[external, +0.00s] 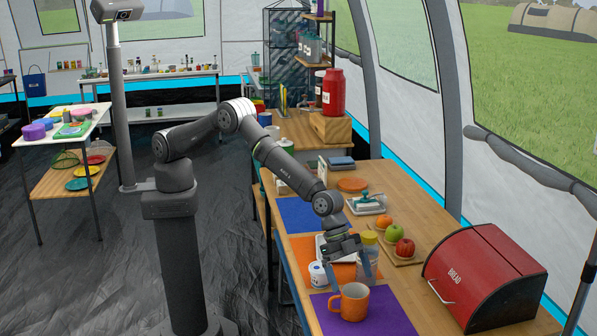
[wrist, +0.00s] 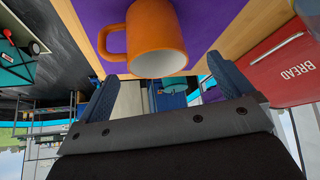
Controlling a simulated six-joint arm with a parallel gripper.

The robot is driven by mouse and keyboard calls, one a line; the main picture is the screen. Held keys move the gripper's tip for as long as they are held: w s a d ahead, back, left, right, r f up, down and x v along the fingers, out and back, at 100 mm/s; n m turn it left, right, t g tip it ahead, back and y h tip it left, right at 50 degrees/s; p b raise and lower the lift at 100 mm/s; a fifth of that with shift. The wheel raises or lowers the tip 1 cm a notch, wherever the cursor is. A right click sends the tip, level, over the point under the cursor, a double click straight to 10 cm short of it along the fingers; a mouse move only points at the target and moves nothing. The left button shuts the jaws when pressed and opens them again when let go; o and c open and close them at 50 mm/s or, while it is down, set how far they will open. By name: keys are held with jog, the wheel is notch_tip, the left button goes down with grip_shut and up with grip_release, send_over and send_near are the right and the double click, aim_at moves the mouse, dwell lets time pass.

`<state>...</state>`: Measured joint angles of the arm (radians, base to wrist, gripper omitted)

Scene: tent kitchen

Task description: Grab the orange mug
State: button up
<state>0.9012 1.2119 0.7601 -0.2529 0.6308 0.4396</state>
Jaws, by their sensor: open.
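The orange mug (external: 354,303) stands upright on a purple mat (external: 393,316) at the near end of the wooden table. Its handle points left in the external view. In the wrist view the mug (wrist: 160,38) lies just beyond the fingertips, with its handle to the left and its open rim toward the gripper. My gripper (external: 352,285) is open and empty, close above the mug. In the wrist view the two blue fingers of my gripper (wrist: 163,84) are spread wide, with the mug in line with the gap between them. I cannot tell whether either finger touches it.
A white jar (external: 320,274) and a yellow-lidded container (external: 368,258) stand just behind the mug. A red bread box (external: 485,272) is to the right. Bare table lies between mat and bread box.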

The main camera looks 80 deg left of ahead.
aim_at(354, 290)
jog(key=shift+s+x, duration=0.1)
jog(key=shift+x, duration=1)
jog(key=shift+s+x, duration=0.15)
jog(key=shift+x, duration=1)
jog(key=c, duration=1.1)
